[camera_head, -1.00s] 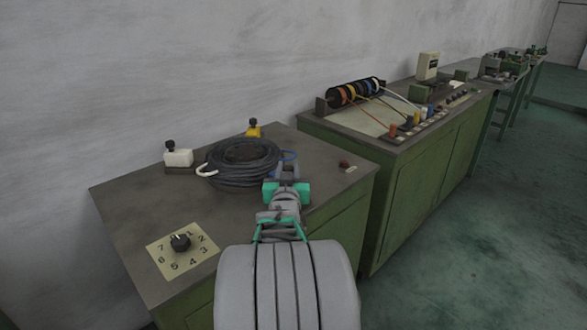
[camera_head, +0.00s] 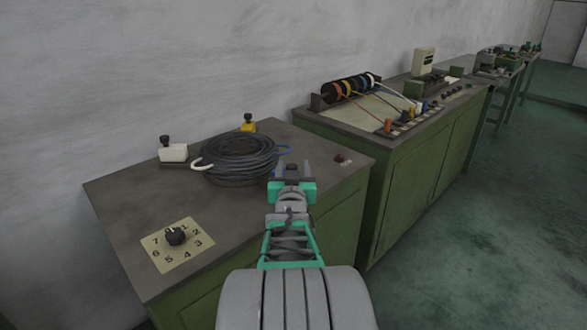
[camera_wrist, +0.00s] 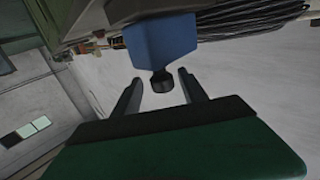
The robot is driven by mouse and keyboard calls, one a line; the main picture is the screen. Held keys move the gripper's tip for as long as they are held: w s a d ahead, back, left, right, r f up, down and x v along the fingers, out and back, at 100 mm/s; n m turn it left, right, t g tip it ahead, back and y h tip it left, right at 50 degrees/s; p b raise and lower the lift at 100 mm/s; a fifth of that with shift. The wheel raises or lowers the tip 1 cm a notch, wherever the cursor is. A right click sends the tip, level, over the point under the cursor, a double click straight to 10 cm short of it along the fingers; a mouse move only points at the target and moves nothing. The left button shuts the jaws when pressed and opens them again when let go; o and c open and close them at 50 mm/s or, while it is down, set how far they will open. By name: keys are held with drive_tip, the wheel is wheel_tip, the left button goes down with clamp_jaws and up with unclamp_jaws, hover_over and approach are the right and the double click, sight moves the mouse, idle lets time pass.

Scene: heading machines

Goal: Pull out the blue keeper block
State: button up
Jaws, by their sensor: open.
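The blue keeper block (camera_wrist: 162,38) shows in the wrist view, just ahead of my gripper. It has a black knob (camera_wrist: 162,83) on the side facing me. My gripper (camera_wrist: 159,77) is open, with one finger on each side of the knob and gaps visible; it holds nothing. In the head view my gripper (camera_head: 291,168) is above the right part of the near bench, beside the cable coil (camera_head: 240,157).
A white block (camera_head: 173,153) and a yellow block (camera_head: 248,125), both with black knobs, stand by the coil. A numbered dial (camera_head: 175,237) is at the bench's front left. A small red piece (camera_head: 340,158) lies to the right. A second bench (camera_head: 420,190) stands farther right.

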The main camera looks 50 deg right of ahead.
drive_tip(key=shift+a, duration=0.1)
drive_tip(key=v, duration=0.7)
drive_tip(key=shift+s+a, duration=0.25)
